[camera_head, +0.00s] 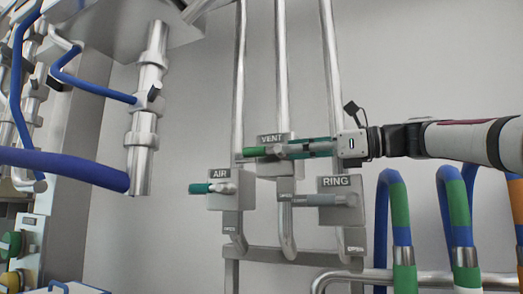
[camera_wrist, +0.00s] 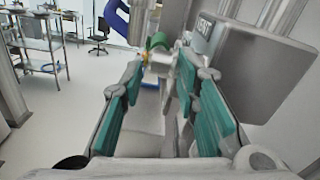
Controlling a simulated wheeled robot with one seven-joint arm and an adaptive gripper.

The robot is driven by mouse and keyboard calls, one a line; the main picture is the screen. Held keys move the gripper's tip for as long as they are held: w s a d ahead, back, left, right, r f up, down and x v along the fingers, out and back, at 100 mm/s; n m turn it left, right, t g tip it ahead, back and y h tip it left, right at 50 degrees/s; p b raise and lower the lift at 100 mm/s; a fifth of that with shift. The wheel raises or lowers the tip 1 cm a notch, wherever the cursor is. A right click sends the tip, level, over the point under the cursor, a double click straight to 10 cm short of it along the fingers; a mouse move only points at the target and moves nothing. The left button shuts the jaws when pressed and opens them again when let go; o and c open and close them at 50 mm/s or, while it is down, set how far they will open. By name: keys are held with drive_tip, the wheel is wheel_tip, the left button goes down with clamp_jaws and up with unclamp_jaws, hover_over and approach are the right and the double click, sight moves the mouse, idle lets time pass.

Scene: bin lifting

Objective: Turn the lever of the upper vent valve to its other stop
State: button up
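The upper vent valve (camera_head: 272,139) is a grey box labelled VENT on a vertical pipe, upper middle in the head view. It also shows at the upper right in the wrist view (camera_wrist: 245,62). Its lever (camera_head: 256,152) has a green grip pointing left, roughly level. In the wrist view the green grip (camera_wrist: 157,41) shows ahead, around the fingertips' line. My gripper (camera_head: 287,150) reaches in from the right in front of the box. Its teal-padded fingers (camera_wrist: 162,70) are apart, with a gap between them. I cannot tell whether they touch the lever.
Below left is the AIR valve (camera_head: 230,201) with a teal lever; below right is the RING valve (camera_head: 349,210) with a grey lever. A steel shelf (camera_wrist: 40,45) and chair (camera_wrist: 100,35) stand far off on open floor.

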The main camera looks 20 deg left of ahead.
sight(264, 152)
drive_tip(key=a, duration=0.5)
drive_tip(key=w+a+p, duration=0.1)
drive_tip(key=a, duration=0.2)
clamp_jaws()
